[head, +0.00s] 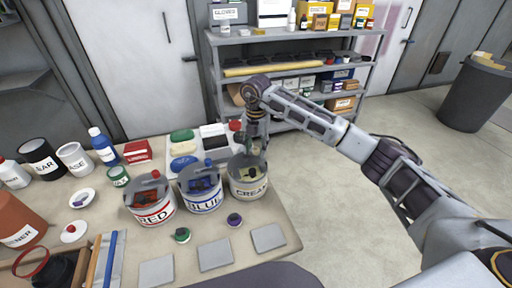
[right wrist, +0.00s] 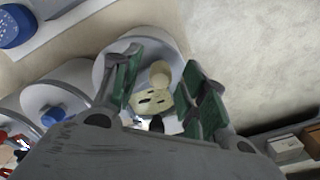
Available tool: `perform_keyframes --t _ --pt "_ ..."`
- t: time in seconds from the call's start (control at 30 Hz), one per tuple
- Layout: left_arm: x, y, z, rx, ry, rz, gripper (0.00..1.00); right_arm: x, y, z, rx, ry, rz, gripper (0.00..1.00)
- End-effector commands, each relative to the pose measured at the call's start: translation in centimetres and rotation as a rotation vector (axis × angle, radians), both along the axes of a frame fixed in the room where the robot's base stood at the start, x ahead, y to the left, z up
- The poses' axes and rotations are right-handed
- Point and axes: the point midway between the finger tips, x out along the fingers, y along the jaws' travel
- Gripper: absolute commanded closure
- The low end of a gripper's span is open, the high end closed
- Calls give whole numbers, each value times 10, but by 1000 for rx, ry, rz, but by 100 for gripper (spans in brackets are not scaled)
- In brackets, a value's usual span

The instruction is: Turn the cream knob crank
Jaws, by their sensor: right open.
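The can labelled CREAM (head: 248,190) stands on the table at the right of a row of three labelled cans. My right gripper (head: 256,147) points down over it and partly hides its top. In the right wrist view the cream knob (right wrist: 160,73) shows between the two open green-padded fingers, with a gap on each side. A pale slotted crank plate (right wrist: 151,102) lies beside the knob, inside the can's round rim. Whether a finger touches the can rim cannot be told. My left gripper is not in view.
The BLUE can (head: 203,200) and RED can (head: 153,213) stand close on the left. Three grey pads (head: 215,255) and small dark knobs lie in front. A tray (head: 172,170) with coloured pieces stands behind.

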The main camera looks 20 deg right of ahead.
Motion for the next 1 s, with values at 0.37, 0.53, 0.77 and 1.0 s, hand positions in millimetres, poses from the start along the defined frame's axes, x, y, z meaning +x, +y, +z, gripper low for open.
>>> perform_keyframes --t 0.37,0.53,0.77,1.0 --pt "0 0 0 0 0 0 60 0 0 -1 0 0 0 68" --pt "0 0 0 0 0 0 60 0 0 -1 0 0 -1 90" --pt "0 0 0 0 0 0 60 0 0 -1 0 0 1 100" --pt "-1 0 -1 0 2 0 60 2 0 0 -1 -1 32 100"
